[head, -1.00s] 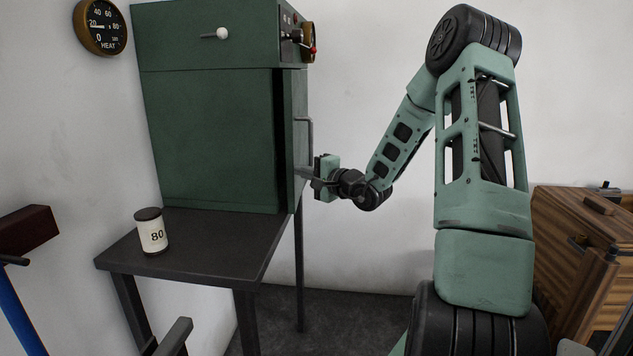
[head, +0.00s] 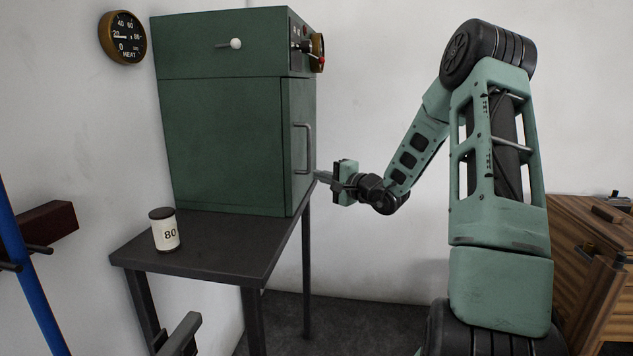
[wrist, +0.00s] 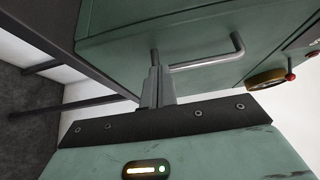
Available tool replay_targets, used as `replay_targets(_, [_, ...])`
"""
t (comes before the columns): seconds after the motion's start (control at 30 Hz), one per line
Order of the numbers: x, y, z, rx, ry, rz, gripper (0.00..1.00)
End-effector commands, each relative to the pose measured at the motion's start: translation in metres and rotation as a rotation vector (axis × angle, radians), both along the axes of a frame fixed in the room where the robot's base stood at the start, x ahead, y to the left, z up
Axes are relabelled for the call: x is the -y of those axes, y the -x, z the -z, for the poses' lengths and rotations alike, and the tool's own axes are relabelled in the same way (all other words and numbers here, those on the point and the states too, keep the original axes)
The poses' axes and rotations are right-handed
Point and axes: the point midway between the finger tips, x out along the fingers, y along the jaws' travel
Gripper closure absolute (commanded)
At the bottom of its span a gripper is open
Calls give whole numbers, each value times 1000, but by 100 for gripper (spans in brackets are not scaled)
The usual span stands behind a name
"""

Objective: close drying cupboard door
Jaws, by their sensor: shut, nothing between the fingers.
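The drying cupboard (head: 222,145) is a dark green box standing on a dark table. Its door (head: 298,165) is on the narrow right-hand face and looks flush with the body, with no gap showing along the near edge. The door's grey bar handle (head: 309,145) also shows in the wrist view (wrist: 208,60). My gripper (head: 321,178) is shut and empty, its fingertips close to the door's face below the handle. In the wrist view the fingers (wrist: 157,78) point at the door beside the handle; whether they touch it I cannot tell.
A white jar marked 80 (head: 166,230) stands on the table (head: 215,245) in front of the cupboard. A round heat dial (head: 122,37) hangs on the wall. A wooden cabinet (head: 580,250) is at the right. A blue post (head: 28,270) stands at the left.

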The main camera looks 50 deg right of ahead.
Motion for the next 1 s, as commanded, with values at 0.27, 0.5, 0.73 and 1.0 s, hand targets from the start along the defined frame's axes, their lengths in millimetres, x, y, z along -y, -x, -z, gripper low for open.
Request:
replay_targets(0.27, [-30, 8, 2, -1, 1, -4, 100])
replay_targets(0.5, [-69, 18, 2, -1, 2, -5, 100])
replay_targets(0.73, [-91, 25, 1, -1, 0, -1, 100])
replay_targets(1.0, [-94, 26, 0, 0, 0, 0, 100])
